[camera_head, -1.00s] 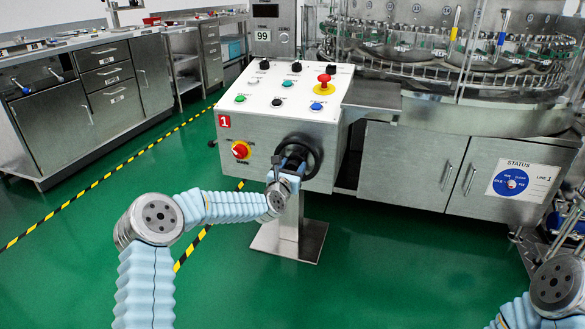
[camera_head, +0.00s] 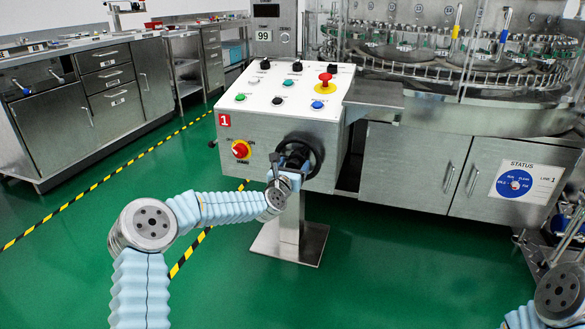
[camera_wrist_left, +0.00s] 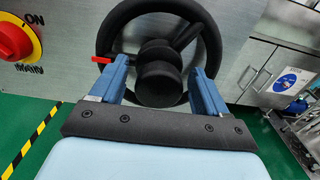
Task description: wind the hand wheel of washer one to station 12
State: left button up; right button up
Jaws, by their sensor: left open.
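The black hand wheel (camera_head: 318,157) is on the front of the washer control box marked with a red 1 (camera_head: 224,120). In the left wrist view its rim (camera_wrist_left: 213,40), spokes and round hub show close up. My left gripper (camera_head: 287,162) is in front of the wheel, open. In the left wrist view its blue fingers (camera_wrist_left: 160,78) stand either side of the hub, with a gap to it; I cannot tell whether they touch the rim. A small red piece (camera_wrist_left: 101,60) shows beside the left finger. The washer carousel (camera_head: 440,60) carries number plates too small to read surely.
A red-and-yellow main switch (camera_head: 241,150) is left of the wheel. Buttons and a red emergency stop (camera_head: 325,78) are on the sloped top. A status sign (camera_head: 520,182) is on the cabinet at right. Green floor in front is clear.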

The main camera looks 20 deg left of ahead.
pick_arm(q)
jog(key=s+b, duration=0.1)
jog(key=s, duration=1.2)
jog(key=shift+s+a, duration=0.25)
jog(key=shift+s, duration=0.15)
jog(key=s+d+f+m+g+h+p, duration=0.2)
jog(key=s+d+f+m+g, duration=0.3)
jog(key=f+m, duration=0.5)
jog(key=s+d+f+m+g+h+p, duration=0.2)
jog(key=s+d+f+m+g, duration=0.2)
jog(key=s+d+f+m, duration=0.5)
jog(key=s+a+f+m+g+p, duration=0.1)
jog(key=s+f+m+g, duration=0.3)
jog(key=s, duration=0.6)
jog(key=s+a+f+m+g+p, duration=0.1)
jog(key=s+f+m+g, duration=0.3)
jog(key=s+f+m, duration=0.5)
jog(key=shift+s+a+m+y, duration=0.15)
jog(key=shift+s+m+y, duration=0.15)
jog(key=shift+s+m, duration=0.65)
